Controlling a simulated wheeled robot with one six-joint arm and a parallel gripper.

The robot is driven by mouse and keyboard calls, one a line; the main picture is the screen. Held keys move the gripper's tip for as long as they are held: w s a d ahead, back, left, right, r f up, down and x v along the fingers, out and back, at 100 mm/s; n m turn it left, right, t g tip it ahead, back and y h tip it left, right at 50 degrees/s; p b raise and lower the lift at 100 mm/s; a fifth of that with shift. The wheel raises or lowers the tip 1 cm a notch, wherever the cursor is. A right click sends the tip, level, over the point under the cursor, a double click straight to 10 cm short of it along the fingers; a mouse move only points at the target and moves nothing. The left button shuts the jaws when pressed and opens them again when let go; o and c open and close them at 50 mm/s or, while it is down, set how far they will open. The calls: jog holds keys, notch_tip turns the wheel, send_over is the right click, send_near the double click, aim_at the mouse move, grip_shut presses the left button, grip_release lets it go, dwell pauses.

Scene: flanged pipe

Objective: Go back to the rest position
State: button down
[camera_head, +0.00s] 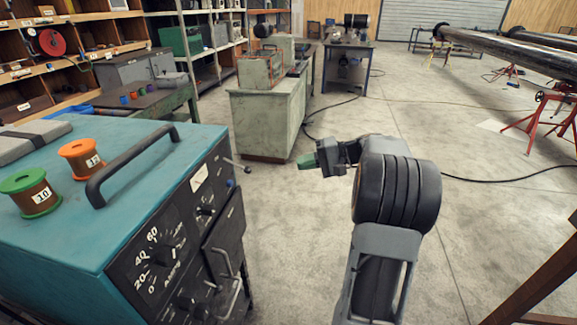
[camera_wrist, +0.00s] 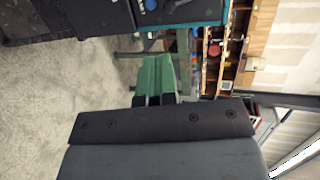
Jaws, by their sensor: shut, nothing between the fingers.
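My gripper (camera_head: 306,161) shows near the middle of the head view, at the end of my arm, with green fingertips pointing left. Its fingers are together with nothing between them. It is held in the air over open floor, to the right of the teal welding machine (camera_head: 130,240) and apart from it. In the wrist view the green fingers (camera_wrist: 157,76) lie closed side by side, and a dark panel of the machine (camera_wrist: 95,15) shows at the top.
Two wire spools, one green (camera_head: 31,193) and one orange (camera_head: 80,159), stand on the machine beside its black handle (camera_head: 131,165). A pale green cabinet (camera_head: 265,120) stands beyond. Long pipes (camera_head: 500,50) rest on red stands (camera_head: 545,115) at right.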

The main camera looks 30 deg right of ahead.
jog(key=shift+s+d+r, duration=0.1)
jog(key=shift+s+d, duration=0.2)
jog(key=shift+d, duration=0.35)
notch_tip(320, 180, down, 7)
jog(key=s+m+g+h, duration=0.2)
jog(key=m+h, duration=0.1)
jog(key=h, duration=0.1)
jog(key=s+a+f+n+g+h+p, duration=0.1)
jog(key=s+a+f+g+h+p, duration=0.1)
jog(key=s+a+g+h, duration=0.25)
jog(key=s+a+r+n+t+h+p, duration=0.3)
jog(key=s+a+r+n+h+p, duration=0.2)
jog(key=s+a+n, duration=0.3)
jog(key=shift+s+a+r, duration=0.85)
jog(key=shift+s+a, duration=0.55)
jog(key=shift+a, duration=0.65)
